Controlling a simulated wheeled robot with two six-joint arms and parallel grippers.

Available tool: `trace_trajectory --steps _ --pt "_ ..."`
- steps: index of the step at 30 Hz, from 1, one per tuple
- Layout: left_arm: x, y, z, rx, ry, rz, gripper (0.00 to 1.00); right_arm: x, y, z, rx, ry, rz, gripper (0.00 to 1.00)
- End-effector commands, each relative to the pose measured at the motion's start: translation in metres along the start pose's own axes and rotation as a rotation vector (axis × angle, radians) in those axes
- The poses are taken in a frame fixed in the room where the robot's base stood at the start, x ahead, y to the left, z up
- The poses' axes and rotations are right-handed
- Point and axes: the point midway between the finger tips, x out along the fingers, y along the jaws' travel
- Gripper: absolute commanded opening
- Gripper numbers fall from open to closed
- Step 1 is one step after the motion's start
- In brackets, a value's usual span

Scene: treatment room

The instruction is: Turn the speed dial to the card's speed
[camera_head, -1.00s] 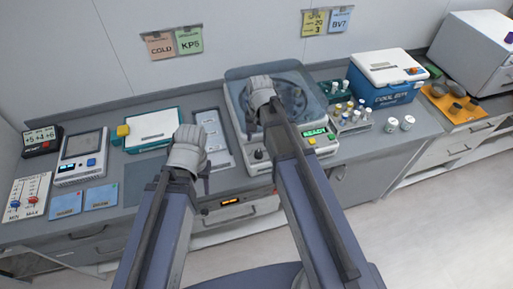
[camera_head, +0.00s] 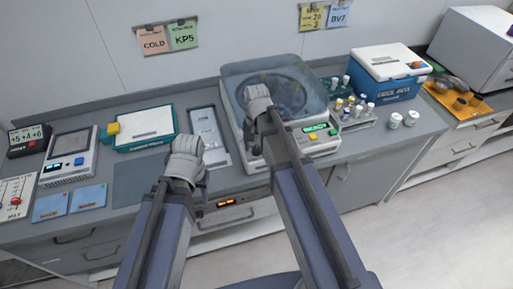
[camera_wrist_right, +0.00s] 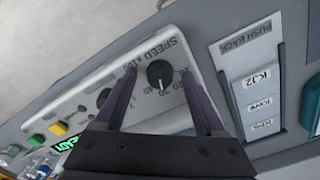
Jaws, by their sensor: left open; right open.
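The centrifuge (camera_head: 229,84) stands on the counter, its bluish lid closed and a green lit display (camera_head: 315,128) on its front panel. In the right wrist view the black speed dial (camera_wrist_right: 160,74) sits under the print SPEED x100, with 20 and 30 beside it. Its exact setting is too small to read. My right gripper (camera_wrist_right: 157,71) is open, with one finger on each side of the dial; contact cannot be told. It also shows in the head view (camera_head: 256,148). A yellow card (camera_head: 312,17) on the wall reads 20 and 3. My left gripper (camera_head: 203,190) appears open and empty over the counter's front.
A second dark knob (camera_wrist_right: 103,97) and green and yellow buttons lie along the same panel. A narrow tray of labelled cards (camera_head: 209,135) is left of the centrifuge. A vial rack (camera_head: 352,122) and blue cool box (camera_head: 388,88) stand to its right.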

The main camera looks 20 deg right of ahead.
Motion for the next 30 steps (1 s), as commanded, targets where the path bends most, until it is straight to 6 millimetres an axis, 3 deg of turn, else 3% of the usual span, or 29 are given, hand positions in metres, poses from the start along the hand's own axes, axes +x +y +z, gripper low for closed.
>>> trace_trajectory --steps 2,20,30 --pt "-0.0003 0.0 0.0 0.0 0.0 0.0 0.5 -0.0003 0.0 0.0 0.0 0.0 0.0 0.7" --pt "-0.0002 -0.0001 0.0 0.0 0.0 0.0 0.5 -0.0002 0.0001 0.0 0.0 0.0 0.0 0.02" --pt "-0.0002 0.0 0.0 0.0 0.0 0.0 0.5 -0.0002 0.0001 0.0 -0.018 0.0 0.0 0.0"
